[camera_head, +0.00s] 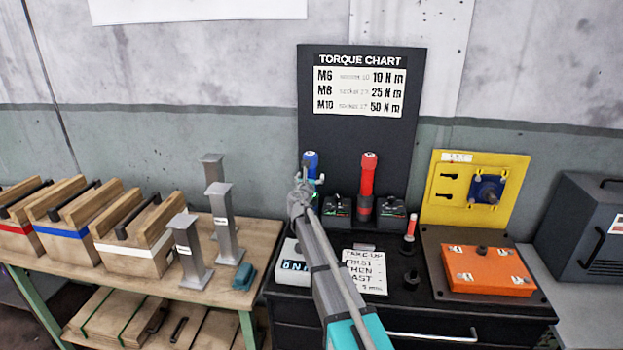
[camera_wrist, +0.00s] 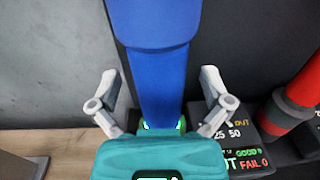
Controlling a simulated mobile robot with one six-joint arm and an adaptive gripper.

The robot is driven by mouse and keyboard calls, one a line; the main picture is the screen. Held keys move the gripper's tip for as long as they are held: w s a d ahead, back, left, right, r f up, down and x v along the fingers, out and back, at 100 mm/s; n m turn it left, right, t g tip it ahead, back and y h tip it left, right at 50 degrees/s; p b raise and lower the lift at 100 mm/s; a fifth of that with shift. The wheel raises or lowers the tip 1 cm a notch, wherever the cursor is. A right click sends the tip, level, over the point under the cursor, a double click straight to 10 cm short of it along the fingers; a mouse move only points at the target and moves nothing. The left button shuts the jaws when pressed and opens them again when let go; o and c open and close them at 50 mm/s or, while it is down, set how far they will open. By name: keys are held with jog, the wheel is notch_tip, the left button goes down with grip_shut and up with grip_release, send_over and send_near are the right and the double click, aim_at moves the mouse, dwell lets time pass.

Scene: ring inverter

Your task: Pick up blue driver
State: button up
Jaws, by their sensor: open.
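The blue driver (camera_head: 311,158) stands upright in front of the black torque chart board, at the left end of the black bench. In the wrist view its blue body (camera_wrist: 155,55) fills the upper middle, and its lower end is partly hidden by the teal body at the bottom. My gripper (camera_wrist: 158,84) is open, with one finger on each side of the blue driver. A gap shows on both sides, and I cannot tell the exact depth. In the head view my gripper (camera_head: 310,180) is just in front of the driver and hides its lower part.
A red driver (camera_head: 368,180) stands just to the right, near the dark docks; it also shows in the wrist view (camera_wrist: 288,105). A white display box (camera_head: 290,266) and a note card (camera_head: 366,272) lie in front. An orange plate (camera_head: 487,270) is farther right. Grey posts (camera_head: 221,215) stand left.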

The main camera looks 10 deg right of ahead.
grip_shut()
dwell(0.3)
jog(key=shift+r, duration=0.15)
notch_tip(320, 180, up, 18)
jog(key=p, duration=1.8)
jog(key=shift+f, duration=0.2)
jog(key=shift+s, duration=0.1)
dwell(0.5)
